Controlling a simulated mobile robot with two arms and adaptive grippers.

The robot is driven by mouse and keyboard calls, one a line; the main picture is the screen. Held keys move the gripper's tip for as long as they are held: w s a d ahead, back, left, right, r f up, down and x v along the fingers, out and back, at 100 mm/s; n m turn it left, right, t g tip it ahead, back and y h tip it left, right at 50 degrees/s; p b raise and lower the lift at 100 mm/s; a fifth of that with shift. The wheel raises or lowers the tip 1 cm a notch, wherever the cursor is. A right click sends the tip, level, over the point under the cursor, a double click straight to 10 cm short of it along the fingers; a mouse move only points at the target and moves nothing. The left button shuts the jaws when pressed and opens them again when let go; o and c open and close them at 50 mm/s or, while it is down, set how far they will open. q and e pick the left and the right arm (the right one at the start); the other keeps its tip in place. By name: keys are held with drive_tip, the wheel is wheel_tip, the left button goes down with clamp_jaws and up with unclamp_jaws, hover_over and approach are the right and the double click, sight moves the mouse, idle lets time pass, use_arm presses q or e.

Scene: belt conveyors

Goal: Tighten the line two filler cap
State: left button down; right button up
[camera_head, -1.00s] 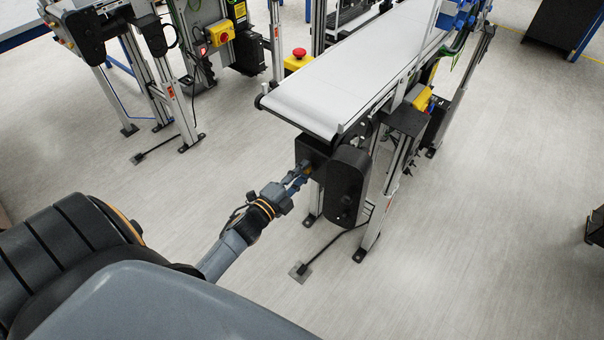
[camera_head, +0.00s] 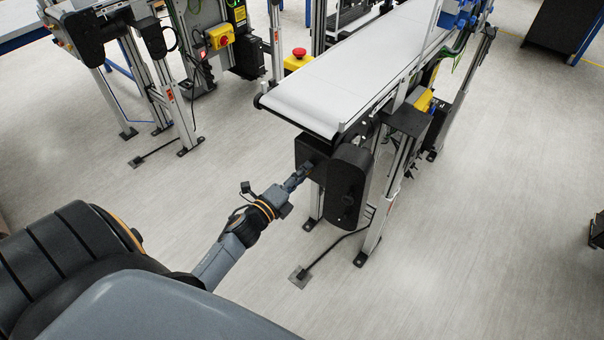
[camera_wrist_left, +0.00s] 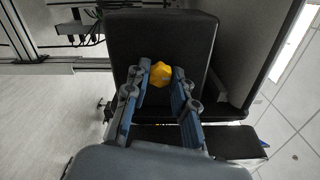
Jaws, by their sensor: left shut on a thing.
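The filler cap (camera_wrist_left: 160,74) is a small yellow faceted knob on the face of a black gearbox housing (camera_wrist_left: 137,38), seen in the left wrist view. My left gripper (camera_wrist_left: 160,80) is shut on the cap, one blue-grey finger on each side. In the head view the left gripper (camera_head: 301,174) reaches the black housing (camera_head: 311,150) under the near end of the white belt conveyor (camera_head: 330,85). The cap is hidden there by the fingers. My right gripper is in neither view.
A black rounded drive cover (camera_head: 347,187) stands just right of the housing. Conveyor legs (camera_head: 371,238) and a cable to a floor plate (camera_head: 299,277) are below. Another conveyor stand (camera_head: 170,90) is at upper left.

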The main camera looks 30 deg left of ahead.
use_arm(q)
drive_tip(key=shift+f, duration=0.1)
drive_tip(key=c, duration=1.1)
unclamp_jaws()
drive_tip(key=s, duration=1.2)
drive_tip(key=shift+a, duration=0.45)
